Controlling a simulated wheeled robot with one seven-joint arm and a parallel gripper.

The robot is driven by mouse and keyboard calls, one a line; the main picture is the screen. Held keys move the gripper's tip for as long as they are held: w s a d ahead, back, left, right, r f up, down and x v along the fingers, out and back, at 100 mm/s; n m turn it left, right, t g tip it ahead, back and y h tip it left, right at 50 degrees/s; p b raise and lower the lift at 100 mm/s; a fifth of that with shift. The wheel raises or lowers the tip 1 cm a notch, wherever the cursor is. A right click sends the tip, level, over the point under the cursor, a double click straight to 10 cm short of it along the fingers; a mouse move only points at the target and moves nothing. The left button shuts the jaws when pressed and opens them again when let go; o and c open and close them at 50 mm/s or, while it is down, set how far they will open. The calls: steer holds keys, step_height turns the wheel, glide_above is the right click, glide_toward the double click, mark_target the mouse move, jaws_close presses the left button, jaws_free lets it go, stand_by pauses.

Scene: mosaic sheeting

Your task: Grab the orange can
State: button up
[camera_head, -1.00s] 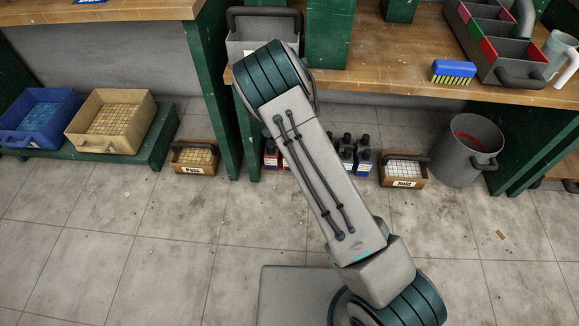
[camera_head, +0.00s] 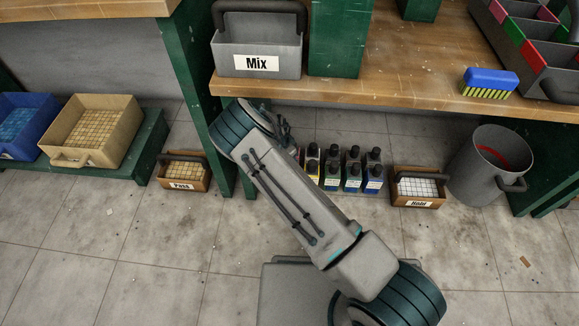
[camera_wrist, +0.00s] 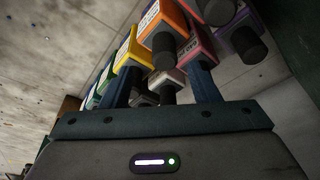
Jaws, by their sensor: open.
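The orange can (camera_wrist: 160,19), a small square-sided container with a black cap, stands among several similar cans at the top of the wrist view. A yellow can (camera_wrist: 132,51) is beside it on the left and a pink one (camera_wrist: 201,46) on the right. My gripper (camera_wrist: 160,74) is open, its two dark fingers apart and pointing toward the row. The orange can's cap shows above the gap between the fingers, apart from them. In the head view my arm hides the gripper and part of the row, and I cannot pick out the orange can there.
The cans stand on the floor under a wooden workbench (camera_head: 400,85). A green bench leg (camera_head: 203,110) is close left of my arm. A "Hold" box (camera_head: 418,188) and a grey bucket (camera_head: 485,168) stand to the right; a "Pass" box (camera_head: 184,172) is left.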

steer(key=shift+b+x, duration=0.5)
steer(key=shift+x, duration=0.6)
steer(key=shift+w+f+b, duration=0.15)
steer(key=shift+f+b, duration=0.15)
steer(key=shift+f, duration=0.1)
steer(key=b+x, duration=0.3)
steer(key=x, duration=0.1)
steer(key=shift+w+f, duration=0.2)
steer(key=shift+r, duration=0.1)
jaws_close()
